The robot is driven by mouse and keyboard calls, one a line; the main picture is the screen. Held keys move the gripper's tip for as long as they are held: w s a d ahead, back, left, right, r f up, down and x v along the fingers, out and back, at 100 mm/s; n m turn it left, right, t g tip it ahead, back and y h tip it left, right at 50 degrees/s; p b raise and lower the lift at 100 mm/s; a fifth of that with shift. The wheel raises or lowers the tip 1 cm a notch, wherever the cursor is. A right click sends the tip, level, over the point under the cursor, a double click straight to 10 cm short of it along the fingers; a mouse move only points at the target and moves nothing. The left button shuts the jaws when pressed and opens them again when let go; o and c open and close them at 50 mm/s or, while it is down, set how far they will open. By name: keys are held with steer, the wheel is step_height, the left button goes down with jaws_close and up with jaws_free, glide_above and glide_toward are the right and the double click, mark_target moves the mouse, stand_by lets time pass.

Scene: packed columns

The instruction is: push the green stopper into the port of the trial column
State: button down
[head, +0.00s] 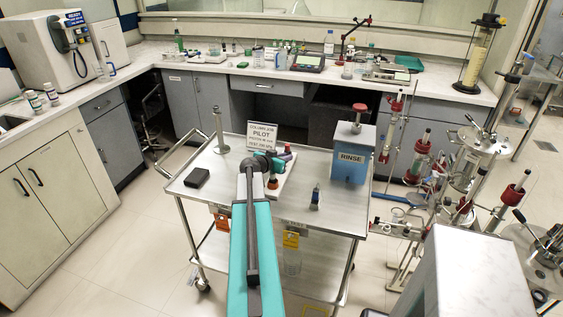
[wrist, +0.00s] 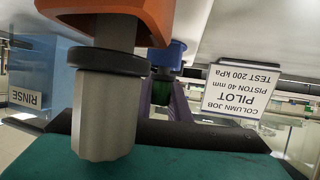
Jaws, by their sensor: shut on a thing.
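My gripper (wrist: 163,104) shows in the wrist view as two purplish fingers reaching from a dark bar. They are closed around the dark green stopper (wrist: 162,88). A blue round part (wrist: 168,54) lies just beyond the stopper; I cannot tell whether the two touch, or whether the blue part is the trial column's port. A grey faceted piece (wrist: 104,115) with a black ring and orange end stands large in front of the camera. In the head view my gripper (head: 270,161) is over the white tray (head: 287,181), and the arm hides much of it.
The upside-down PILOT sign (wrist: 238,94) and the blue RINSE container (wrist: 30,80) flank the wrist view. On the cart (head: 330,215) stand a metal post (head: 220,135), a black box (head: 197,177) and a small bottle (head: 315,198). The cart's front is mostly clear.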

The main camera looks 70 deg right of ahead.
steer(key=shift+r, duration=0.15)
step_height(320, 180, up, 10)
steer(key=b, duration=0.3)
stand_by(0.7)
stand_by(0.5)
steer(key=shift+w, duration=0.15)
